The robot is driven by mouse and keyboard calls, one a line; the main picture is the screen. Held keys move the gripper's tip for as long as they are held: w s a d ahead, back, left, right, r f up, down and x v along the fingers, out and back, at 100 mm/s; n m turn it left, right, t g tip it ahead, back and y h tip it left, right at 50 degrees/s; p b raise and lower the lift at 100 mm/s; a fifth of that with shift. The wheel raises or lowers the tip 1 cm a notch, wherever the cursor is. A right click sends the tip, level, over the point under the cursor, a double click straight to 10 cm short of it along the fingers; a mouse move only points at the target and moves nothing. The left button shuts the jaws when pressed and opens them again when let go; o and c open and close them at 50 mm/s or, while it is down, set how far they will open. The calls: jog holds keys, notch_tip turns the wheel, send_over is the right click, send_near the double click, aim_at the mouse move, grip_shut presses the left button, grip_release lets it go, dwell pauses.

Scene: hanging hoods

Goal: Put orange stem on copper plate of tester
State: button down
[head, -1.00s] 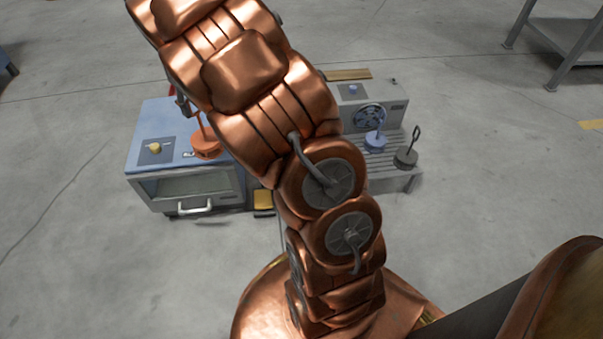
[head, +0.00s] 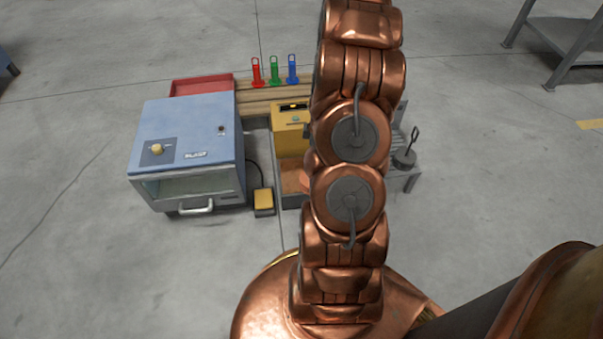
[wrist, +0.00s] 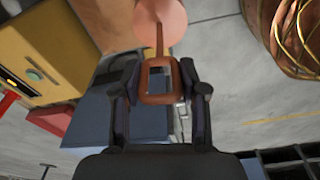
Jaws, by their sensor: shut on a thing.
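The yellow tester (head: 290,128) stands right of the blue oven, with its copper plate (head: 293,180) low in front, partly hidden by my arm. In the wrist view the yellow tester (wrist: 28,62) is at the left and the brown copper plate (wrist: 103,22) at the top. My gripper (wrist: 159,72) is shut on the loop handle of the orange stem (wrist: 158,97). Its round base (wrist: 165,20) points away from the gripper, just right of the plate in that view. I cannot tell its height above the plate. In the head view, my arm hides my gripper.
Red, green and blue stems (head: 274,74) stand on a wooden rack behind, beside a red tray (head: 200,86). A yellow pedal (head: 263,199) lies on the floor. A dark weight (head: 404,158) stands right of my arm.

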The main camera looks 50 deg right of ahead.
jog(key=shift+n, duration=0.8)
jog(key=s+f, duration=0.3)
jog(key=s, duration=0.1)
jog(key=shift+f, duration=0.3)
jog(key=w+d+f+b, duration=0.2)
jog(key=w, duration=0.5)
jog(key=w+d+f+b, duration=0.2)
jog(key=w+d+b, duration=0.1)
jog(key=w, duration=0.4)
jog(key=shift+w+d+f, duration=0.2)
jog(key=shift+w+f, duration=0.15)
jog(key=shift+f, duration=0.15)
jog(key=c, duration=0.6)
grip_release()
